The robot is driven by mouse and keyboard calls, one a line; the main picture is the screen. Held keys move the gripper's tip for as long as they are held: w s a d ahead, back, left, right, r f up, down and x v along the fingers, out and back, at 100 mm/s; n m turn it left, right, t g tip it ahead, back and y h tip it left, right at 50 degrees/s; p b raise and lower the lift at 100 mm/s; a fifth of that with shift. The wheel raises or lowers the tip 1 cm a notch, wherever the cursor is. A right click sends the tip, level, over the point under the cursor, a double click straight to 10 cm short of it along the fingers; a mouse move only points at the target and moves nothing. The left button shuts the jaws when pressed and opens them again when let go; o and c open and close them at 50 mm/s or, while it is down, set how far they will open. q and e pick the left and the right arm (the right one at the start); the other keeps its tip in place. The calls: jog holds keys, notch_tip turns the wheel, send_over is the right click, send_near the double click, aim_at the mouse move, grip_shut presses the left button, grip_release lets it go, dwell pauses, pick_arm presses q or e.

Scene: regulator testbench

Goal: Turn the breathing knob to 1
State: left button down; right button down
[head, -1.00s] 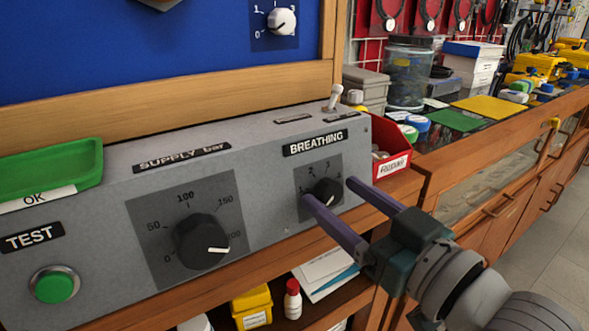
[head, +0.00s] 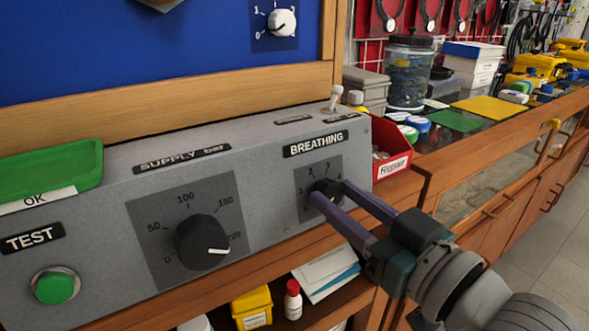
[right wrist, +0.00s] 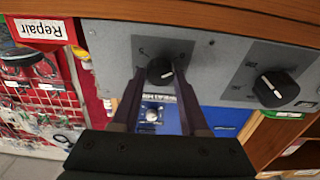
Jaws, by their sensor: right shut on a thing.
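The breathing knob (head: 326,186) is a small black knob on a dark scale plate under the BREATHING label (head: 315,144), at the right end of the grey panel. My right gripper (head: 329,192) has one purple finger on each side of the knob and is shut on it. In the right wrist view the black knob (right wrist: 160,69) sits between the fingertips (right wrist: 160,74). The fingers partly cover the knob and its scale, and I cannot read its setting clearly. My left gripper is not in view.
The larger supply knob (head: 202,242) and the green test button (head: 54,286) are on the panel to the left. A green tray (head: 50,165) lies on top. A red Repair bin (head: 391,160) stands close to the panel's right end. A toggle switch (head: 335,97) stands above the label.

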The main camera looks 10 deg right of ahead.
jog(key=m+h+p, duration=0.1)
jog(key=m, duration=0.4)
jog(key=shift+r+p, duration=0.15)
jog(key=shift+p, duration=0.2)
jog(key=m, duration=0.3)
jog(key=m+h+p, duration=0.1)
jog(key=m, duration=0.2)
jog(key=shift+a+h, duration=0.1)
jog(key=shift+h, duration=0.2)
jog(key=shift+p, duration=0.3)
jog(key=shift+c, duration=2.1)
grip_release()
jog(key=shift+s, duration=0.15)
